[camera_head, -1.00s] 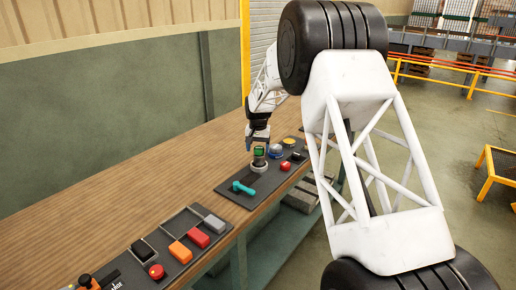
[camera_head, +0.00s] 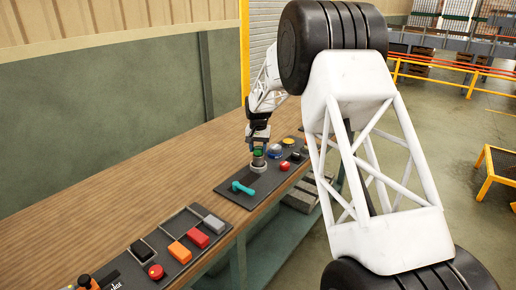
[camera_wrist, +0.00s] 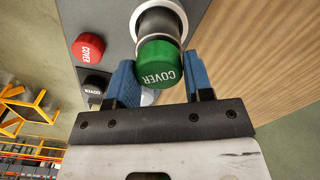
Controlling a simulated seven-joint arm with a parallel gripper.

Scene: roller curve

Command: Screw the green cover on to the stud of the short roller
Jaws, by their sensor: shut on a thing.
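The green cover (camera_head: 257,153) is held in my gripper (camera_head: 258,142). It sits right over the dark short roller (camera_head: 258,163), which stands upright in a pale ring on the grey board. In the wrist view the green cover (camera_wrist: 158,66), lettered COVER, is between the two blue fingers of my gripper (camera_wrist: 159,70). The dark side of the roller (camera_wrist: 160,24) shows beyond it inside the white ring. The stud is hidden under the cover, so I cannot tell whether the threads are engaged.
A teal handle (camera_head: 243,188) lies on the board in front. Another board (camera_head: 170,262) with coloured blocks lies nearer. Bare wooden table is at left.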

